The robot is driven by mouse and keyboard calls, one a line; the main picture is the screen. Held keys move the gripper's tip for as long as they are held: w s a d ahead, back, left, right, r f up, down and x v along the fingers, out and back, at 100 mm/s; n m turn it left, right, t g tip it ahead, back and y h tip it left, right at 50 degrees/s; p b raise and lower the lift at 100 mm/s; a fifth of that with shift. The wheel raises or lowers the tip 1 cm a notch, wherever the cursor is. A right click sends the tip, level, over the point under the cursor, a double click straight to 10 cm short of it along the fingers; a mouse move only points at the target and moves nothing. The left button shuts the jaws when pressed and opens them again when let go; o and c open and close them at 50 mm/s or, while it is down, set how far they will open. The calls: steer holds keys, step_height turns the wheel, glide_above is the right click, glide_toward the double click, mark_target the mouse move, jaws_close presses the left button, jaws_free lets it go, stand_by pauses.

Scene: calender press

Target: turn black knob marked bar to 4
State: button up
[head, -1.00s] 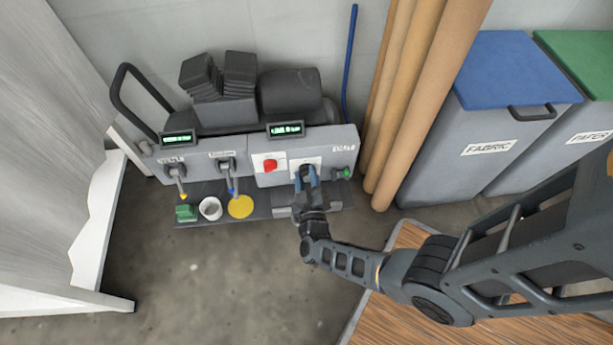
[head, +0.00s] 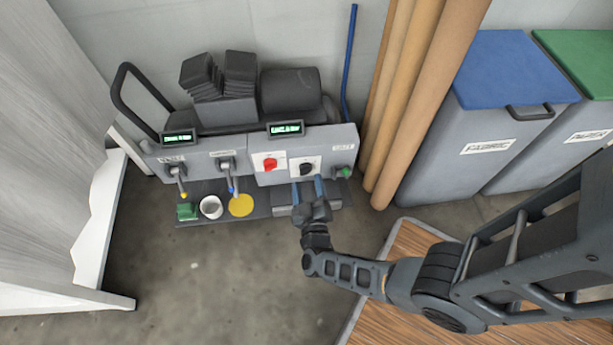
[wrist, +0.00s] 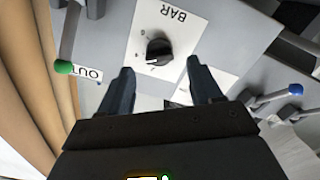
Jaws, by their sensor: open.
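The black knob (head: 306,169) sits on a white plate on the right part of the grey press panel. In the wrist view the knob (wrist: 158,50) is on a plate marked BAR (wrist: 174,22), seen turned about. The scale digits are too small to read surely; a white pointer line on the knob points toward the plate's lower edge there. My gripper (head: 308,188) is open and empty in front of the panel, just below the knob. In the wrist view its two fingers (wrist: 160,88) stand apart, short of the knob and not touching it.
A red knob (head: 270,164) is left of the black one. A green-ended lever (wrist: 64,67) marked OUT is close by. Levers with yellow and blue (wrist: 296,90) ends lie further left.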

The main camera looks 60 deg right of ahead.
steer(key=shift+v, duration=2.15)
